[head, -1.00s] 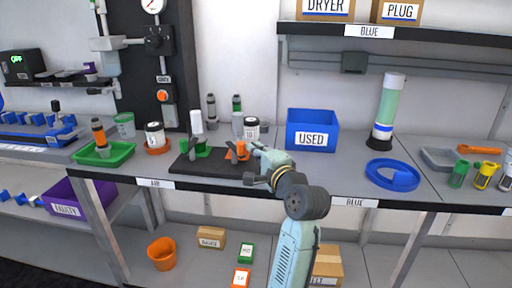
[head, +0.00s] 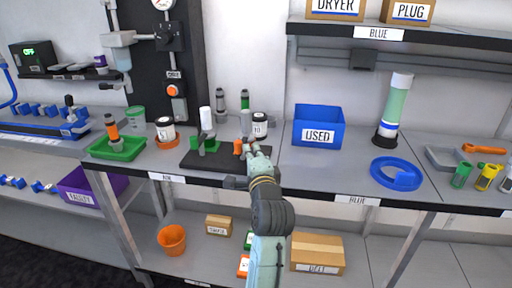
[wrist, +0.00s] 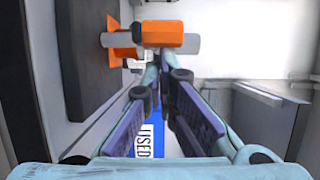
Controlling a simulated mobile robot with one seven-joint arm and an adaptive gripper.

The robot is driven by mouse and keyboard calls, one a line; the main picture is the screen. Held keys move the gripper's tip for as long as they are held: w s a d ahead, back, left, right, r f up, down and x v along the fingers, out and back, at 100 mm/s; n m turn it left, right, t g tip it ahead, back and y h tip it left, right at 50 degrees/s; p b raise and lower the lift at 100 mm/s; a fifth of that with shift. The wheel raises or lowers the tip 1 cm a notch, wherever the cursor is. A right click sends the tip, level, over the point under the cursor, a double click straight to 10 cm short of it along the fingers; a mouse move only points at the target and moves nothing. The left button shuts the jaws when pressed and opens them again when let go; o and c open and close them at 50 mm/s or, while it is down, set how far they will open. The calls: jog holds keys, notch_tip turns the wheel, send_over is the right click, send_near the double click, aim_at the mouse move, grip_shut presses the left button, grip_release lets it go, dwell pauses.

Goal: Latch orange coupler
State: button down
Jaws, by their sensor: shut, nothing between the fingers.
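The orange coupler (head: 238,147) stands at the right end of a black base plate (head: 190,161) on the bench, partly hidden by my gripper. In the wrist view, its orange body (wrist: 162,34) lies across the top with a grey bar beside it. My gripper (head: 250,147) is at the coupler's right side; in the wrist view its fingertips (wrist: 164,58) meet just below the orange body, with nothing held between them. I cannot tell whether they touch it. A green coupler (head: 203,145) with a white cylinder stands at the plate's left part.
A white jar labelled 10 (head: 260,125) and two dark cylinders stand behind the plate. A blue USED bin (head: 319,128) is to the right. A green tray (head: 117,148) and an orange-based jar (head: 165,130) are to the left. Bench space before the USED bin is clear.

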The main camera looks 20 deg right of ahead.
jog(key=shift+a, duration=0.4)
dwell(0.3)
